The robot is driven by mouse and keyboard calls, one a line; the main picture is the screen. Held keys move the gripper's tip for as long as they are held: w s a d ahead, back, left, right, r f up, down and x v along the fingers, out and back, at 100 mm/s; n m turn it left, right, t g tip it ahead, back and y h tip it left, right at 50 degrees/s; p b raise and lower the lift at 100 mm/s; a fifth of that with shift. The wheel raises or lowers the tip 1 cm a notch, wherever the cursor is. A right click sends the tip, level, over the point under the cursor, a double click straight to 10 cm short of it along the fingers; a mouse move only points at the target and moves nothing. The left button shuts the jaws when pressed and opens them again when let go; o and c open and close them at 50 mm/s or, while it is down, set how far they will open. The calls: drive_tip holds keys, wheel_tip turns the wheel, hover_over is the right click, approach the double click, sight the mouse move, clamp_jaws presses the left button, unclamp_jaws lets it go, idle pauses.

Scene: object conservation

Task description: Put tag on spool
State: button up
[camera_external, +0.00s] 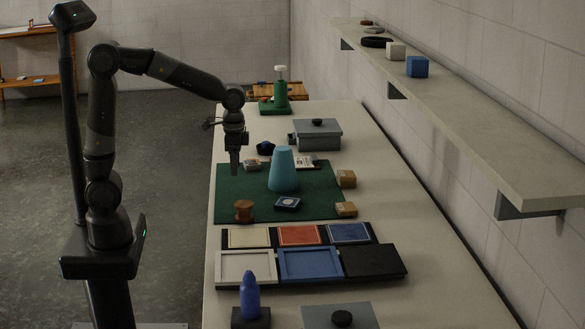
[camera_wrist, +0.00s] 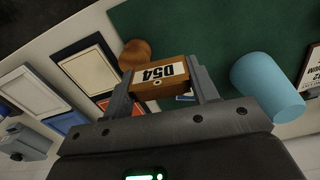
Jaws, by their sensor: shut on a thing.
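The tag, a small brown block with a white label reading "D54" (camera_wrist: 160,75), is between the two fingers of my gripper (camera_wrist: 163,88) in the wrist view. My gripper (camera_external: 234,172) is shut on it and points down above the left part of the green mat (camera_external: 230,190). The held tag is hard to make out in the external view. The spool (camera_external: 244,211), brown and wooden, stands upright at the mat's near left corner. It also shows in the wrist view (camera_wrist: 135,52), just beyond the tag and partly hidden by it.
A light blue cone (camera_external: 283,172) stands mid-mat. Two tan blocks (camera_external: 346,178) sit at the mat's right edge. Framed trays (camera_external: 310,263) lie nearer the camera; a grey box (camera_external: 317,136) stands behind the mat.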

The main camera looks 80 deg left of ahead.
drive_tip(key=s+d+r+n, duration=0.1)
drive_tip(key=s+d+r, duration=0.1)
drive_tip(key=d, duration=0.6)
drive_tip(key=s+d+r, duration=0.1)
drive_tip(key=s+d, duration=0.1)
drive_tip(key=d, duration=0.5)
hover_over(244, 204)
wheel_tip(244, 204, down, 6)
drive_tip(key=shift+a+f, duration=0.1)
drive_tip(key=shift+f, duration=2.2)
drive_tip(key=o, duration=0.9)
drive_tip(key=shift+f, duration=0.15)
drive_tip(key=shift+o, duration=0.2)
